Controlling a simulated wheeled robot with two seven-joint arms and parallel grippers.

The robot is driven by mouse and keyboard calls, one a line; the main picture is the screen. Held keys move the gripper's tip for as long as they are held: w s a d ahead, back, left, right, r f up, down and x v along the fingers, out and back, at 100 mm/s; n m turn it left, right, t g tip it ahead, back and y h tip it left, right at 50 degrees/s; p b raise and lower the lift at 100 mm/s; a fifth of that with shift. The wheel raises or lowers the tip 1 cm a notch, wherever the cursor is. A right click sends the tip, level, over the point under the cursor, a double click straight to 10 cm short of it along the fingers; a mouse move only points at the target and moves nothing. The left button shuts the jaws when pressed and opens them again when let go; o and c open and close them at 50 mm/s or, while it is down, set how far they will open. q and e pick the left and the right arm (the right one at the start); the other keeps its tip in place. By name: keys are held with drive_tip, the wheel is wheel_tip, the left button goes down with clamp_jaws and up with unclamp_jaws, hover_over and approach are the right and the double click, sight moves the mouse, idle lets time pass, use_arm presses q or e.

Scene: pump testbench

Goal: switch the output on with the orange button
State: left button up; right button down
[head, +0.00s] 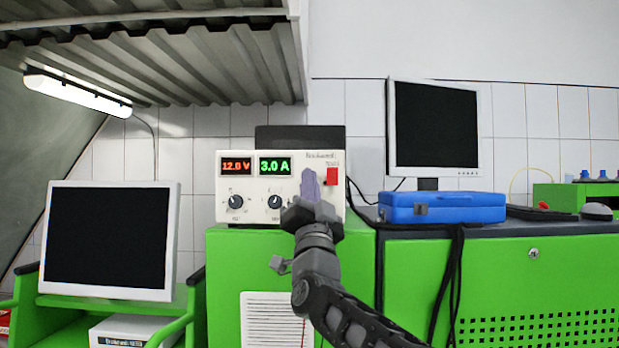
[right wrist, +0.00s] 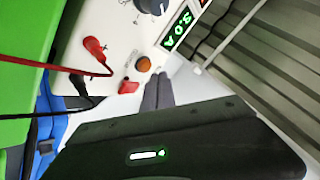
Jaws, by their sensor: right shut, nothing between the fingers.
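The white power supply (head: 226,210) stands on a green cabinet, its displays reading 12.0 V and 3.0 A. Its round orange button (right wrist: 143,63) shows in the right wrist view; in the head view my right gripper hides that part of the panel. My right gripper (head: 310,186) is shut and empty in front of the panel's right side. In the right wrist view its fingertips (right wrist: 158,78) are close beside the orange button; I cannot tell whether they touch the panel. A red switch (head: 332,176) is to the right of the fingers, and also shows in the right wrist view (right wrist: 129,87).
A red plug (right wrist: 95,45) with a red cable and a black cable (right wrist: 85,88) are at the panel. A blue case (head: 460,208) lies on the bench to the right. Monitors stand on the left (head: 108,240) and at the back right (head: 434,126).

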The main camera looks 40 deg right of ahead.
drive_tip(key=shift+w, duration=0.1)
idle(0.6)
drive_tip(key=shift+w+d, duration=0.3)
drive_tip(key=shift+w+d, duration=0.2)
drive_tip(key=shift+w, duration=0.1)
idle(0.7)
drive_tip(key=shift+s+a+b, duration=0.5)
drive_tip(key=shift+s+b, duration=0.15)
drive_tip(key=shift+s, duration=0.05)
